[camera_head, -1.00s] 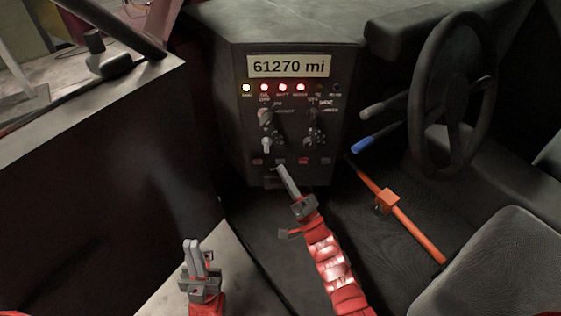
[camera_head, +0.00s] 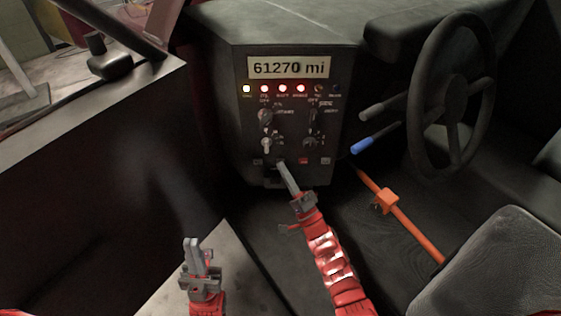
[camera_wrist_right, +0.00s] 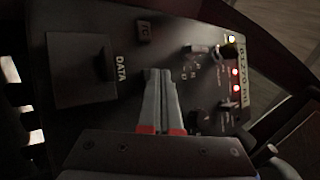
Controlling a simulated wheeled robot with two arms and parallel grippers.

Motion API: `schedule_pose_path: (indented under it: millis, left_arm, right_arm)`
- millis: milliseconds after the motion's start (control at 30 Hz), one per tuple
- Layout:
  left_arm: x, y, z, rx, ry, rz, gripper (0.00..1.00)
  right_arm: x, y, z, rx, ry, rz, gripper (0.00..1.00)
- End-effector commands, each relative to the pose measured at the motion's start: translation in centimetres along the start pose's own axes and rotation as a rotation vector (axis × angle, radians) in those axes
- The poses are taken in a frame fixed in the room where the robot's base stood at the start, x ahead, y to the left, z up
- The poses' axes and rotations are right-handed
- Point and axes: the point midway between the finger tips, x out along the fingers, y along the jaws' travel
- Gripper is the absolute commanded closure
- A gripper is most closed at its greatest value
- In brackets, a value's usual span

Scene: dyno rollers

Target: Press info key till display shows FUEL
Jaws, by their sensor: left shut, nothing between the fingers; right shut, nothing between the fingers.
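The display (camera_head: 289,67) at the top of the dark console reads "61270 mi"; it also shows sideways in the right wrist view (camera_wrist_right: 238,78). A row of small keys runs low on the console; the leftmost key (camera_head: 258,162) and a red key (camera_head: 303,161) show, but their labels are too small to read. My right gripper (camera_head: 280,163) is shut and empty, its tips over the second key from the left, which they hide. I cannot tell if they touch it. The right wrist view shows the shut fingertips (camera_wrist_right: 160,74) close to the panel. My left gripper (camera_head: 195,242) is shut and empty, low at left.
Lit lamps (camera_head: 282,88) and several knobs and switches (camera_head: 266,116) sit between display and keys. A slot marked DATA (camera_wrist_right: 95,65) is below the keys. A steering wheel (camera_head: 452,95), blue-tipped lever (camera_head: 362,147) and orange bar (camera_head: 386,201) are to the right.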

Motion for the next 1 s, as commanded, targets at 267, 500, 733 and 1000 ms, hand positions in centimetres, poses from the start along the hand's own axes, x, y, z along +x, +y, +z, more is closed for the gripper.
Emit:
schedule_pose_path:
  millis: [267, 500, 733, 1000]
  left_arm:
    - [0.1, 0.0, 0.0, 0.0, 0.0, 0.0, 1.0]
    - [0.1, 0.0, 0.0, 0.0, 0.0, 0.0, 1.0]
    - [0.5, 0.0, -0.1, 0.0, 0.0, 0.0, 1.0]
    - [1.4, -0.1, -0.2, 0.0, 0.0, 0.0, 1.0]
  right_arm:
    - [0.3, 0.1, -0.2, 0.0, 0.0, -0.001, 1.0]
    - [0.3, 0.2, -0.2, 0.0, 0.0, -0.001, 1.0]
    - [0.1, -0.1, -0.1, 0.001, 0.0, 0.0, 1.0]
    - [-0.7, -0.7, 0.5, 0.0, 0.001, 0.001, 1.0]
